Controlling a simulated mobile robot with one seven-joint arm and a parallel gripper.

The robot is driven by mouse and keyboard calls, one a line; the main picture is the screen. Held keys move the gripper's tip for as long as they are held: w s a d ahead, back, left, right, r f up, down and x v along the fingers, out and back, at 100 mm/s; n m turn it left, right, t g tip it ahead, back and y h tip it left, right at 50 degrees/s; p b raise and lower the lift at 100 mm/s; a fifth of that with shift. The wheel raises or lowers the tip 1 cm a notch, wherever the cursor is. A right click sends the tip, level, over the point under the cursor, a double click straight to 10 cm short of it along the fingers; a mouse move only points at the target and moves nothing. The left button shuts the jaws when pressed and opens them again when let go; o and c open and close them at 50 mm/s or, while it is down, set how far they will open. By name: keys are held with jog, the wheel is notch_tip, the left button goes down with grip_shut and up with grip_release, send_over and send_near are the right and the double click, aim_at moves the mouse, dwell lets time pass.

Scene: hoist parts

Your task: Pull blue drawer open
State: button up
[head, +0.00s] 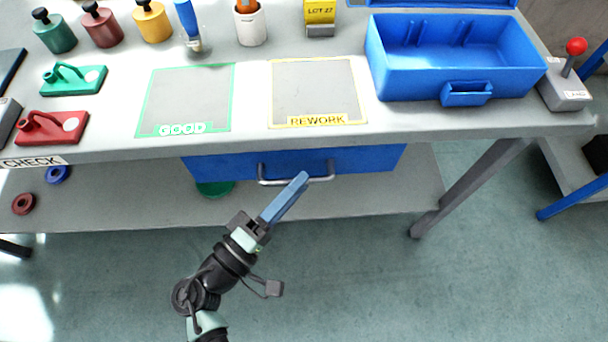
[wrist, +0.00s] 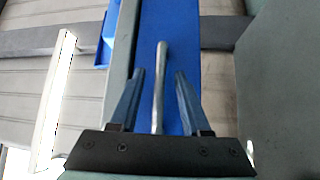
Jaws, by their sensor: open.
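The blue drawer (head: 225,167) hangs under the bench top, and its front shows below the bench edge. Its silver bar handle (head: 268,181) is in the middle of the front. My gripper (head: 299,182) is open in front of the drawer, with its blue fingertips at the right part of the handle in the head view. In the wrist view the drawer front (wrist: 187,25) is a blue band, and the handle (wrist: 160,62) runs between the two open fingers (wrist: 160,78). The fingers show no clear contact with the bar. I cannot tell how deep they reach around it.
The grey bench top (head: 250,142) overhangs the drawer just above my gripper. A lower shelf (head: 120,205) holds small rings, and a bench leg (head: 465,190) stands at right. A blue open box (head: 445,85) sits on top. The floor in front is clear.

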jog(key=shift+x, duration=1.3)
jog(key=shift+a, duration=0.1)
grip_shut()
dwell(0.4)
